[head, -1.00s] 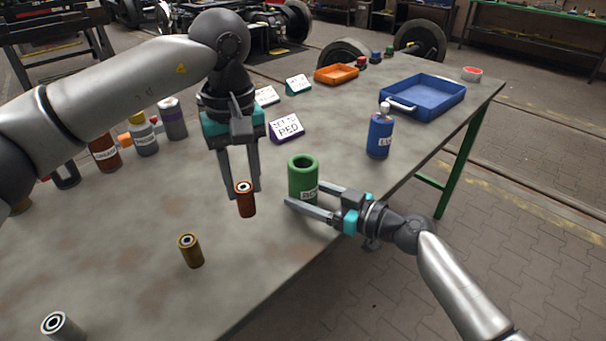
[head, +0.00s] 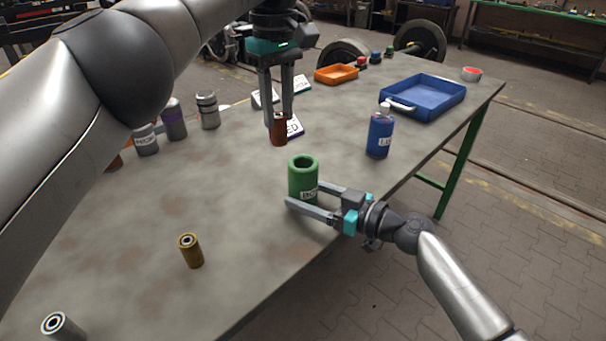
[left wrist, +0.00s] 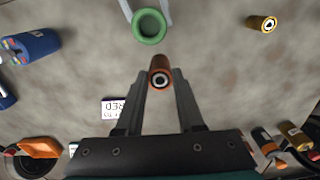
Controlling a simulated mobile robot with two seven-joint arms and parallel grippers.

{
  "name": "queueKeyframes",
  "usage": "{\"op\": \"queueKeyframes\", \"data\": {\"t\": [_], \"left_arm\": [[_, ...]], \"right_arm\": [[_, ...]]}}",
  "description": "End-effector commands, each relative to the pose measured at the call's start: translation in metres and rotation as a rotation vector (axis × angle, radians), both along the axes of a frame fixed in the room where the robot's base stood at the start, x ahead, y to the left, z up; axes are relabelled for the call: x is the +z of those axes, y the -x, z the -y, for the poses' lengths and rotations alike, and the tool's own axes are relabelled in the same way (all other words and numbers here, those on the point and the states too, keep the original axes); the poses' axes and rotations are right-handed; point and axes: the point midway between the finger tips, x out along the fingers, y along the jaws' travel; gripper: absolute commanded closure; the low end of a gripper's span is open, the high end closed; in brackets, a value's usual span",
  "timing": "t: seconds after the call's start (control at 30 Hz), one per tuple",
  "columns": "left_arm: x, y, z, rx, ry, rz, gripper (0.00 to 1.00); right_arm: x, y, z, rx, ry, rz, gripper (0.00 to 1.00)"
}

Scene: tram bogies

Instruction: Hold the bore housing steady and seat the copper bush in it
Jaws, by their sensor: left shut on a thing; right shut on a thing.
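The copper bush (head: 279,131), a reddish-brown cylinder, is held upright between the fingers of my left gripper (head: 279,118), in the air above the table. In the left wrist view the bush (left wrist: 160,70) sits between the fingertips, with a dark bore in a pale ring on its end. The housing (left wrist: 150,25) also shows in the left wrist view.
A blue bottle (head: 380,136), a blue tray (head: 424,98) and an orange tray (head: 336,74) stand to the right and behind. The table around the housing is mostly clear.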

Motion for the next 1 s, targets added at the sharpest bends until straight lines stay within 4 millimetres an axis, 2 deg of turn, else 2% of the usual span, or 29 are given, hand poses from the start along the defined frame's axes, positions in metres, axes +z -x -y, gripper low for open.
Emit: {"op": "queueKeyframes", "data": {"t": [0.43, 0.5, 0.77, 1.0], "left_arm": [[0.014, 0.001, 0.015, -0.018, 0.001, 0.002, 1.00], [0.024, 0.005, 0.024, -0.034, 0.000, 0.006, 1.00], [0.030, 0.010, 0.028, -0.041, 0.001, 0.001, 1.00], [0.042, 0.022, 0.038, -0.053, 0.002, 0.003, 1.00]], "right_arm": [[-0.001, 0.000, 0.000, 0.000, 0.001, -0.002, 0.60], [-0.001, 0.000, 0.000, 0.000, 0.001, -0.002, 0.60], [-0.001, 0.000, 0.000, 0.000, 0.001, -0.002, 0.60], [-0.001, 0.000, 0.000, 0.001, 0.001, -0.002, 0.60]]}}
